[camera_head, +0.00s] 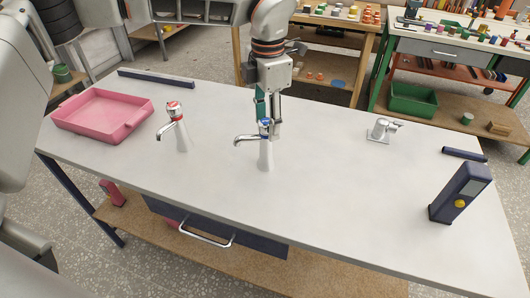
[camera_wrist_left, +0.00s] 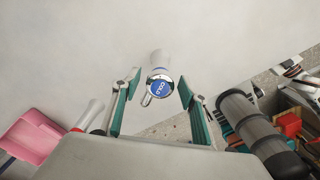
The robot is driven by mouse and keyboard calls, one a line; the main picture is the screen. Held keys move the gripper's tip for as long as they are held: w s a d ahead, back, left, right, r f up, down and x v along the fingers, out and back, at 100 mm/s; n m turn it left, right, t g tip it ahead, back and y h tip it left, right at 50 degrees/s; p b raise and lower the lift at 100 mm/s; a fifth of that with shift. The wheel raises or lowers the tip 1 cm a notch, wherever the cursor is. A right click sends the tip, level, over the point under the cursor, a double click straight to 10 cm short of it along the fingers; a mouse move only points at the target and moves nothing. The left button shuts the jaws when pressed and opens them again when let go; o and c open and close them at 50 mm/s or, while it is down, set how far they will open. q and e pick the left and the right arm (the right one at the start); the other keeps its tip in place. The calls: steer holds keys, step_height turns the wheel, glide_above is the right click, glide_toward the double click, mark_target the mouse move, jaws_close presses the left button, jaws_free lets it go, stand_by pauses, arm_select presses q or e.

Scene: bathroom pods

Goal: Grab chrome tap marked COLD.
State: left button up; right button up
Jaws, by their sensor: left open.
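The chrome tap marked COLD (camera_head: 265,154) stands upright on the white worktop, with a blue cap and its spout to the left. In the left wrist view its blue COLD disc (camera_wrist_left: 160,86) faces the camera. My left gripper (camera_head: 269,115) is open, fingers pointing down, at the tap's top on the far side. In the wrist view the tap shows between the two green-padded fingers (camera_wrist_left: 159,82), with a gap on each side. I cannot tell whether the fingertips reach below the cap. My right gripper is not in view.
A similar tap with a red cap (camera_head: 179,132) stands left of the COLD tap. A pink tray (camera_head: 78,126) lies further left. A small chrome fitting (camera_head: 381,131) and a dark blue upright device (camera_head: 459,193) stand to the right. The worktop's front is clear.

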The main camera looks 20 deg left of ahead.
mark_target(265, 142)
arm_select(q)
steer(key=f, duration=0.5)
steer(key=shift+s+a+f, duration=0.25)
steer(key=shift+s+f, duration=0.1)
steer(key=shift+f, duration=0.05)
steer(key=shift+w+f, duration=0.1)
steer(key=shift+f, duration=0.4)
steer(key=shift+r, duration=0.1)
jaws_close()
